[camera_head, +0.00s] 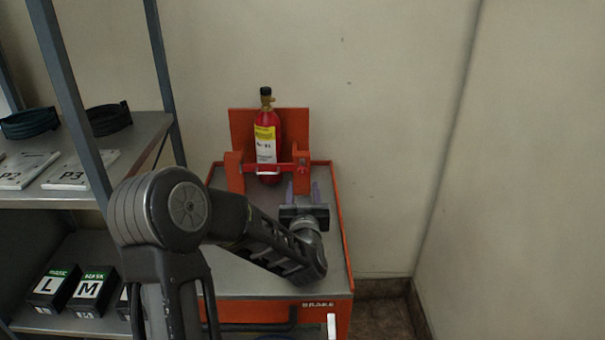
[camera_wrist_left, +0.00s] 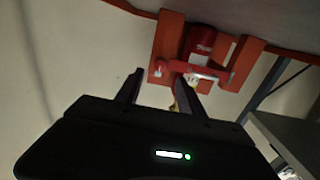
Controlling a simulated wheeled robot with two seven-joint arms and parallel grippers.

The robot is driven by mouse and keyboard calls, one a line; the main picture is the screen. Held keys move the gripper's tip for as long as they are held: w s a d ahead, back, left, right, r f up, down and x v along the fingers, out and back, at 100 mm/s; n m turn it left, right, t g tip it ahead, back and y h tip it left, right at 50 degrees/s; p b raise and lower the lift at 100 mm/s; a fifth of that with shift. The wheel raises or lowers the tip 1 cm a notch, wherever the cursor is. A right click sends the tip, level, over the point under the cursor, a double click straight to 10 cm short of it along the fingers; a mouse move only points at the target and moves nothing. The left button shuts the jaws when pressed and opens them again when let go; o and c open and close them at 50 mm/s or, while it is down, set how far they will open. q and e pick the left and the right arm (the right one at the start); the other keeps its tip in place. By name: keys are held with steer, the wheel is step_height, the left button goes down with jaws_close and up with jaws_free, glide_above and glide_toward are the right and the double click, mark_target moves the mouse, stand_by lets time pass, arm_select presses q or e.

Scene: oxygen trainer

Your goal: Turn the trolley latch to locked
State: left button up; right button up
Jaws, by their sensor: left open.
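A red cylinder (camera_head: 267,140) with a yellow label and dark top stands upright in the orange cradle (camera_head: 235,172) on the trolley (camera_head: 340,235). The red latch bar (camera_head: 285,168) lies roughly level across the cylinder's front, between the cradle's two posts. In the left wrist view, the latch bar (camera_wrist_left: 207,72) has a pale patch and a round red end at left. My left gripper (camera_head: 303,192) is open and empty, in front of the cradle's right post. Its fingers (camera_wrist_left: 160,88) point toward the latch; contact cannot be told. My right gripper is out of view.
A grey shelf (camera_head: 150,130) at left holds dark coiled items, white P2 and P3 packs (camera_head: 80,170) and black mask boxes (camera_head: 90,290). The trolley front bears a BRAKE label (camera_head: 318,304) and a pale lever (camera_head: 331,326). Walls stand close behind and at right.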

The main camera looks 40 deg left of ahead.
mark_target(303, 173)
arm_select(q)
steer(key=p+x, duration=0.1)
steer(key=x, duration=0.6)
steer(key=shift+w+a, duration=0.25)
jaws_close()
stand_by(0.3)
